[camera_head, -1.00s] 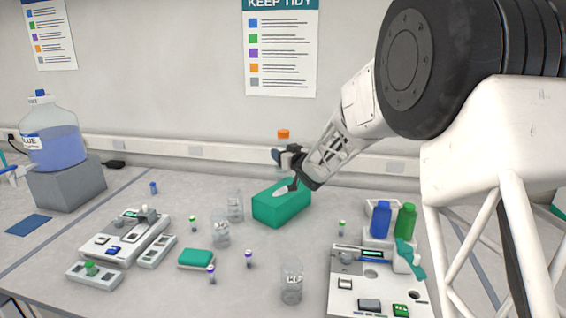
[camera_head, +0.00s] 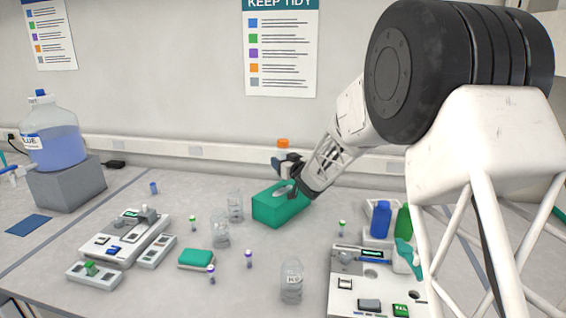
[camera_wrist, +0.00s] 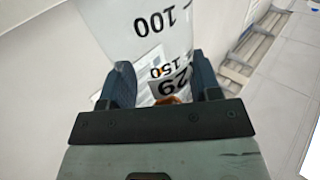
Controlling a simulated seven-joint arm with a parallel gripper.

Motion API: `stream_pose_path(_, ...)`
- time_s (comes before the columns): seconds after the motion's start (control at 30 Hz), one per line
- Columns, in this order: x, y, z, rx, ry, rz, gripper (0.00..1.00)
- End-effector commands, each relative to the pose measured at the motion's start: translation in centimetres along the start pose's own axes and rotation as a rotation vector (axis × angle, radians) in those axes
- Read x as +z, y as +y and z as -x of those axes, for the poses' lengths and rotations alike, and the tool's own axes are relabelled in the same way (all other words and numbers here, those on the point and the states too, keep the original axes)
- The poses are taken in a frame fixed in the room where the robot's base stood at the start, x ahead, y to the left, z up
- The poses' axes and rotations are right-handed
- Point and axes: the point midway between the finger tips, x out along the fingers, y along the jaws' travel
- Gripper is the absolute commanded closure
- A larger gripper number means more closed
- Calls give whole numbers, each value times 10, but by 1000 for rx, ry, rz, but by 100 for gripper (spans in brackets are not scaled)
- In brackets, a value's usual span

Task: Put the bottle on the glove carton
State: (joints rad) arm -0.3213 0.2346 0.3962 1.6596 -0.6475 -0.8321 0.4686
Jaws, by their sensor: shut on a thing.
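The bottle (camera_head: 283,143) shows its orange cap above my gripper (camera_head: 286,163) in the head view. My gripper is shut on its body, and the bottle looks upright. In the wrist view the clear bottle (camera_wrist: 150,28), with black volume marks and a printed number, stands between the two fingers (camera_wrist: 165,88). The green glove carton (camera_head: 282,207) lies on the bench below my gripper, with a pale opening on top. The lower bottle is hidden by my gripper, so I cannot tell whether it touches the carton.
Clear beakers (camera_head: 220,230) stand left of the carton, with another (camera_head: 291,280) in front. Small vials and a teal block (camera_head: 197,259) lie nearby. A device (camera_head: 378,280) with a blue bottle (camera_head: 381,219) stands at right.

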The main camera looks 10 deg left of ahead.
Motion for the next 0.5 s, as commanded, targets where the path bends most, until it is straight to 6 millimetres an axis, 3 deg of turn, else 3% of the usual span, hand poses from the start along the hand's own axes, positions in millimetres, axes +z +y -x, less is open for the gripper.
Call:
stream_pose_path(0.2, 3, 0, 0, 0, 0, 0, 69)
stream_pose_path(0.23, 3, 0, 0, 0, 0, 0, 40)
stream_pose_path(0.37, 3, 0, 0, 0, 0, 0, 20)
stream_pose_path(0.5, 3, 0, 0, 0, 0, 0, 17)
